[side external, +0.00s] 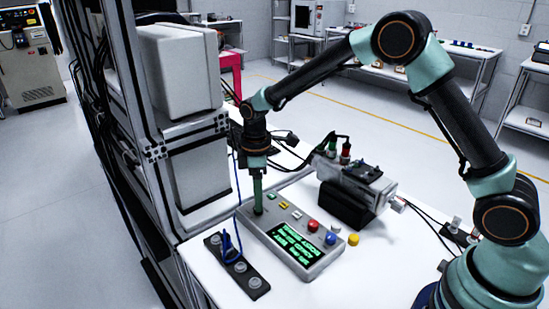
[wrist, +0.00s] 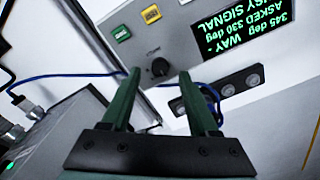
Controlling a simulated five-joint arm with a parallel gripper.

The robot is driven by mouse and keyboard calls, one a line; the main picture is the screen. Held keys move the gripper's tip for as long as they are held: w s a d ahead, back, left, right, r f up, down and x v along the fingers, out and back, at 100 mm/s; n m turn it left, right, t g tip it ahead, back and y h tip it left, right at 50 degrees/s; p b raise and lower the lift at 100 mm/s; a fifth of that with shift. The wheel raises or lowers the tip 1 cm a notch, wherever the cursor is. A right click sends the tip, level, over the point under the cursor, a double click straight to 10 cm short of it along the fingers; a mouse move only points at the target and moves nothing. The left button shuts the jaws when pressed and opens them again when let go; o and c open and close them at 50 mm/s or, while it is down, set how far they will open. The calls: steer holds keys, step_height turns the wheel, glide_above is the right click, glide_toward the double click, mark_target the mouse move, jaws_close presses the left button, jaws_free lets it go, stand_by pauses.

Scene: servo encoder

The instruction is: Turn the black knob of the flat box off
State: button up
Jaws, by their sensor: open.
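The flat grey box (side external: 325,262) lies on the white table, its lit green-text display (side external: 292,243) facing up. In the wrist view its display (wrist: 245,27) reads upside down and shows "345 deg" and "ASKED 330 deg". The black knob (wrist: 160,68) sits on the box (wrist: 185,40), with a pale pointer mark I cannot read clearly. My gripper (wrist: 159,75) is open, its green fingers appearing on either side of the knob. In the side view my gripper (side external: 257,207) points down at the box's far left end and hides most of the knob. I cannot tell whether the fingers touch it.
A black strip with grey round parts (side external: 238,267) and a blue cable lies left of the box. A servo unit (side external: 358,183) on a black block stands behind. A red button (side external: 313,226) and a yellow button (side external: 353,240) are right. A metal frame (side external: 150,150) rises at left.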

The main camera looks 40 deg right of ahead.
steer(key=shift+f, duration=1.45)
jaws_close()
steer(key=shift+m, duration=0.3)
steer(key=m, duration=0.3)
steer(key=shift+m, duration=0.3)
steer(key=shift+r+m, duration=0.1)
steer(key=shift+m, duration=2.1)
